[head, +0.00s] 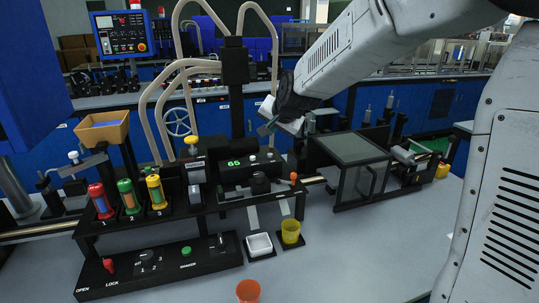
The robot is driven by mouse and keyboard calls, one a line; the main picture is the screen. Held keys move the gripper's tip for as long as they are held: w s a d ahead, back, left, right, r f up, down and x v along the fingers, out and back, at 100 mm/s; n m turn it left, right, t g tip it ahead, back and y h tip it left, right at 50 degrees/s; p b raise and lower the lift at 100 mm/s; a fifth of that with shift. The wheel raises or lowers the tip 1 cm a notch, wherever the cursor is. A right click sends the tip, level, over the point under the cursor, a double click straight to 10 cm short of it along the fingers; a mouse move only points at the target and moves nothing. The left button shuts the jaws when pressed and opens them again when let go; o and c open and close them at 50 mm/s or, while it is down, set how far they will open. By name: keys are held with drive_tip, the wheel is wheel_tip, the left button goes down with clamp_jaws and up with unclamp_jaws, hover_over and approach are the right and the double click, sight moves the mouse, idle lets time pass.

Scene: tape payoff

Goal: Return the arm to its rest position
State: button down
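My arm reaches in from the upper right, and my gripper (270,122) hangs above the middle of the bench, left of the clear-lidded box (352,148) and near the black unit with a green display (248,166). The fingers are small and partly turned away, so I cannot tell whether they are open or shut. I see no object clearly held in them. The white forearm covers part of the background.
Red, green and yellow cylinders (128,194) stand in a rack at left. A black control panel (160,266) lies in front. A white tray (259,244), a yellow cup (291,231) and an orange cup (248,291) stand near the front. Bare bench (370,250) lies at front right.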

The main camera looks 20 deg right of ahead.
drive_tip(key=shift+r, duration=0.2)
idle(0.3)
drive_tip(key=s+d+n+g, duration=0.1)
drive_tip(key=s+n+g, duration=0.3)
drive_tip(key=s, duration=1.7)
drive_tip(key=s+d+f+n+g+h, duration=0.1)
drive_tip(key=s+d+n+g, duration=0.1)
drive_tip(key=s, duration=1.8)
drive_tip(key=shift+s+f+n+g, duration=0.15)
drive_tip(key=shift+s+n+g, duration=0.25)
drive_tip(key=shift+n+g, duration=0.5)
